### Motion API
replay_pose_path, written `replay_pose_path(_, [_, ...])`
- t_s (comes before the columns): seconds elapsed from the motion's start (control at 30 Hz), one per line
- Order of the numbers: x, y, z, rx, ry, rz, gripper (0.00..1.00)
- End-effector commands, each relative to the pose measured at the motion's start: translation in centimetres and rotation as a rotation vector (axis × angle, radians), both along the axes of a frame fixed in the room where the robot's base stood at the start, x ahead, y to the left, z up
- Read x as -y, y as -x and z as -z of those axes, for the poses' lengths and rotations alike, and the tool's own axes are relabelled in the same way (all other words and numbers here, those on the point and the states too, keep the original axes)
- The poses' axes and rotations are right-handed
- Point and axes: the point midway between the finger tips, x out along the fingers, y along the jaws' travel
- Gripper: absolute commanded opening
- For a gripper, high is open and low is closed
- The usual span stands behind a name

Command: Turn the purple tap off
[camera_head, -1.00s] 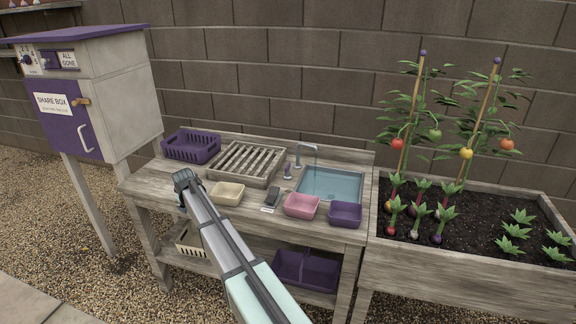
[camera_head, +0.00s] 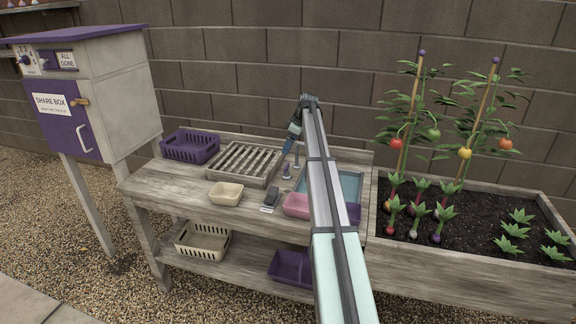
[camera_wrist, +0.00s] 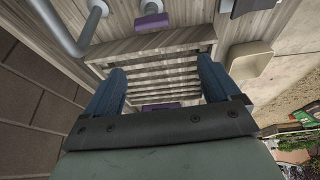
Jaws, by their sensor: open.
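The purple tap's handle (camera_wrist: 152,22) shows in the wrist view as a small purple block on a grey stem, near the top edge. In the head view the tap handle (camera_head: 287,172) stands small on the bench, left of the basin. My gripper (camera_head: 292,140) is open and empty in the head view, above and behind the handle. In the wrist view my gripper's (camera_wrist: 161,84) two blue fingers are wide apart, with the handle beyond them and not between them. The grey spout (camera_wrist: 70,30) crosses the upper left. I cannot tell whether water runs.
The blue basin (camera_head: 349,184) is partly hidden by my arm. A slatted rack (camera_head: 238,180), cream tub (camera_head: 226,194), grey object (camera_head: 271,196) and pink tub (camera_head: 296,206) are on the bench (camera_head: 165,194). A brick wall (camera_head: 230,70) stands close behind.

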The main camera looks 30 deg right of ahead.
Motion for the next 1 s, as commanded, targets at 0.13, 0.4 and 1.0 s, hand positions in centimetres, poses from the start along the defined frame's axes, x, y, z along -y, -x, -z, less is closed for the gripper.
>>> replay_pose_path(0.13, [3.1,1.2,-1.0,-0.013,-0.034,-0.013,0.89])
replay_pose_path(0.4, [3.4,1.4,0.0,-0.018,-0.046,-0.021,0.89])
replay_pose_path(1.0, [0.8,-1.3,9.1,-0.018,-0.045,-0.02,0.89])
